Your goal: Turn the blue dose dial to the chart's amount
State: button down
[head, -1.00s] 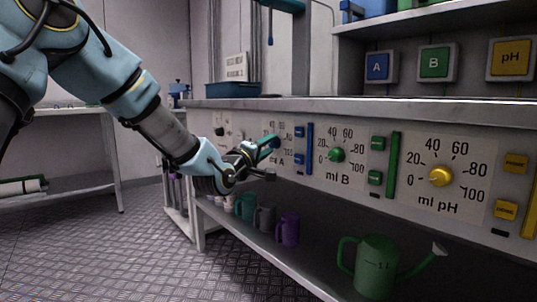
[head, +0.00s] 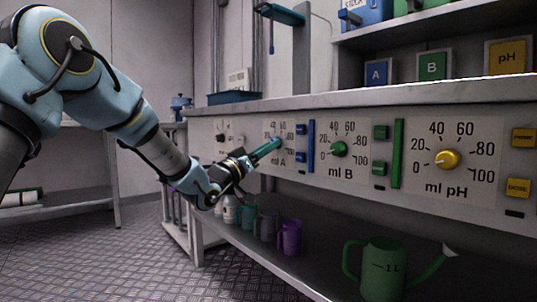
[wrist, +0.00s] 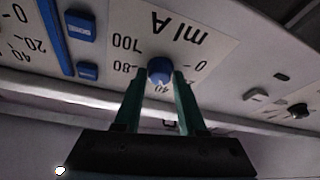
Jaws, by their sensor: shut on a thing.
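The blue dose dial (wrist: 160,70) is on the "ml A" scale plate (wrist: 203,30), which appears upside down in the wrist view. My gripper (wrist: 160,76) has one green finger on each side of the dial and is shut on it. In the head view my gripper (head: 276,145) reaches the ml A panel and hides the dial. A pale mark shows on the dial's edge near the 40, but its exact setting is hard to read. A small white panel (head: 238,80) hangs on the back wall; I cannot read it or tell if it is the chart.
Blue buttons (head: 300,130) and a blue vertical bar (head: 311,146) are right of the ml A scale. The green dial (head: 339,149) and yellow dial (head: 447,159) are further right. Cups and a green watering can (head: 384,268) stand on the shelf below.

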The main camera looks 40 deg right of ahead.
jog(key=m+g, duration=0.2)
jog(key=m, duration=0.3)
jog(key=m+g+y, duration=0.1)
jog(key=m+g, duration=0.2)
jog(key=m, duration=0.3)
jog(key=m+g+y+b, duration=0.1)
jog(key=m+g, duration=0.2)
jog(key=m, duration=0.2)
jog(key=shift+w+r+m, duration=0.1)
jog(key=shift+w+m, duration=0.3)
jog(key=c, duration=0.5)
grip_release()
jog(key=p+v, duration=0.3)
jog(key=v, duration=0.7)
jog(key=shift+w+a, duration=0.25)
jog(key=shift+a, duration=0.15)
